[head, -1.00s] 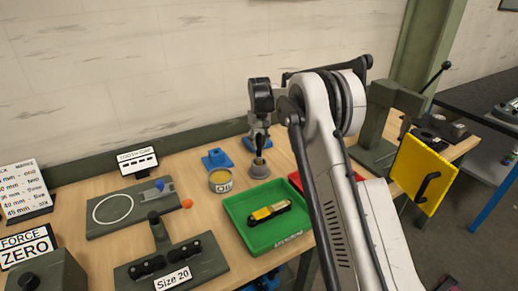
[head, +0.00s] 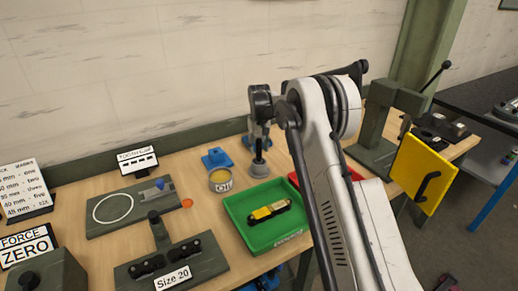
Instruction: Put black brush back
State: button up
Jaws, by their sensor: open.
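My gripper (head: 260,136) is above a small grey round holder (head: 259,171) at the back of the bench, and its jaws are open. A thin dark upright piece, which looks like the black brush (head: 259,152), stands at the holder between it and my gripper. It is too small to tell whether the fingers still touch it or how deep it sits. The wrist hides part of the area behind.
An oil tin (head: 221,182) stands just left of the holder. A green tray (head: 240,222) with a yellow-and-black item is in front, with a red tray (head: 357,176) to the right. Blue blocks (head: 216,158) sit behind. Fixtures and signs fill the left side.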

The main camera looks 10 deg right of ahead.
notch_tip(320, 180, up, 12)
jog(key=shift+s+r+b, duration=0.1)
jog(key=shift+r+b, duration=0.05)
jog(key=shift+b, duration=0.3)
jog(key=s+r+m+t, duration=0.1)
jog(key=s+r+t, duration=0.1)
jog(key=s+r, duration=0.8)
jog(key=s+r+t, duration=0.1)
jog(key=s+r, duration=0.5)
jog(key=s, duration=0.7)
jog(key=s+f+t, duration=0.2)
jog(key=s+f, duration=0.2)
jog(key=s, duration=1)
jog(key=s+f+m+t, duration=0.1)
jog(key=s+f, duration=0.4)
jog(key=s, duration=0.9)
jog(key=shift+s+f+t, duration=0.15)
jog(key=shift+s+t, duration=0.2)
jog(key=shift+t, duration=0.25)
notch_tip(320, 180, down, 5)
jog(key=b, duration=0.5)
jog(key=shift+f, duration=0.2)
